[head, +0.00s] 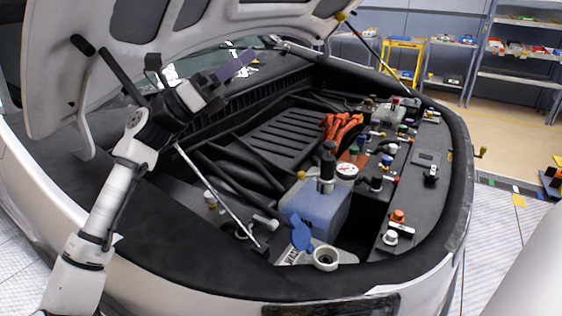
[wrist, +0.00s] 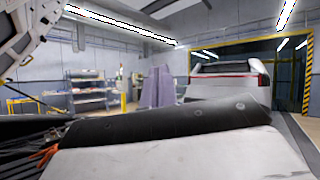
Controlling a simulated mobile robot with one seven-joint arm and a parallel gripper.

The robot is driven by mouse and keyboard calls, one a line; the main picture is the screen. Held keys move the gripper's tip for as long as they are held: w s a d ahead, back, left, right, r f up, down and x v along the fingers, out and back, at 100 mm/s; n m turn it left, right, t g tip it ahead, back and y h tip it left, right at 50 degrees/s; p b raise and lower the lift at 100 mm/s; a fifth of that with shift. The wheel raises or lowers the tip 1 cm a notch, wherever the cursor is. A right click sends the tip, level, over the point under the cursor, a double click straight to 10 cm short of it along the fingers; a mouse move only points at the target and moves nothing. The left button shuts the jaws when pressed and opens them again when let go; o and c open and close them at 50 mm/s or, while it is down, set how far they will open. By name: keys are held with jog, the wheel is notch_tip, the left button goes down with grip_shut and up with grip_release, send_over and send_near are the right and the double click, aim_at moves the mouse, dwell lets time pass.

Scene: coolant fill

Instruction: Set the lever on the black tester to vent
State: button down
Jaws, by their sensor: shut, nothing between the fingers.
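The black tester (head: 327,166) stands upright on top of the blue tank (head: 318,212), near the middle of the engine bay in the head view. A round white-faced gauge (head: 346,169) with a red rim is at its right side. The tester's lever is too small to make out, so I cannot tell its setting. My gripper (head: 238,66) has purple fingers and is up at the left, under the raised hood, well away from the tester. It is shut and empty. Its fingers also show in the wrist view (wrist: 158,88), where the tester is not in sight.
The raised hood (head: 60,85) hangs close above my arm. A thin metal rod (head: 215,190) slants across the left of the bay. Orange cables (head: 341,130) lie behind the tester. Small coloured caps crowd the right.

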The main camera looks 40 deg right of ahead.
jog(key=w+d+f+t+y, duration=0.1)
jog(key=w+d+f+y, duration=0.15)
jog(key=d+f, duration=0.6)
jog(key=m+t+y+b, duration=0.3)
jog(key=t+y, duration=0.1)
jog(key=y, duration=0.3)
send_near(290, 193)
notch_tip(290, 193, up, 3)
jog(key=shift+w+r, duration=0.2)
jog(key=shift+r, duration=0.05)
jog(key=shift+d, duration=0.1)
jog(key=shift+g, duration=0.3)
jog(key=p+x, duration=0.2)
jog(key=x, duration=0.6)
jog(key=shift+s+d+p, duration=0.2)
jog(key=shift+d+p, duration=0.1)
jog(key=shift+p, duration=0.05)
jog(key=shift+s+d+f+n, duration=0.3)
jog(key=shift+d+f, duration=0.05)
jog(key=shift+d, duration=0.2)
